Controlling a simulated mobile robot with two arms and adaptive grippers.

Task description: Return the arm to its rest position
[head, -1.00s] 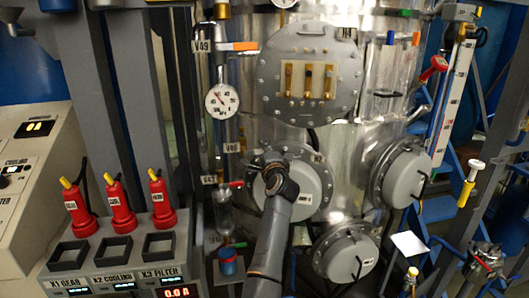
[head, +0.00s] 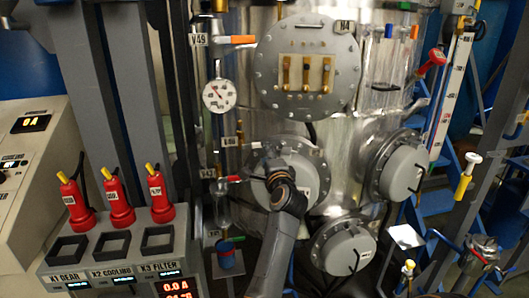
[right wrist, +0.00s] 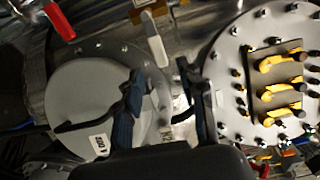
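My right arm rises from the bottom of the head view, in front of a round grey flange (head: 311,180) on the steel vessel. Its gripper (head: 262,165) is dark and small there, partly hidden by my wrist. In the right wrist view the two dark fingers of my right gripper (right wrist: 162,100) stand apart with nothing between them. Behind them are a grey round cover (right wrist: 85,95) on the left and the bolted plate with yellow fittings (right wrist: 265,80) on the right. I cannot tell the gap to the vessel. My left gripper is in neither view.
Red plugs with yellow tips (head: 117,202) stand behind empty square sockets (head: 110,245) on the control box at left. A gauge (head: 219,95) and valves, one with an orange handle (head: 243,40), are left of my arm. Two other covers (head: 404,170) (head: 345,248) are at right.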

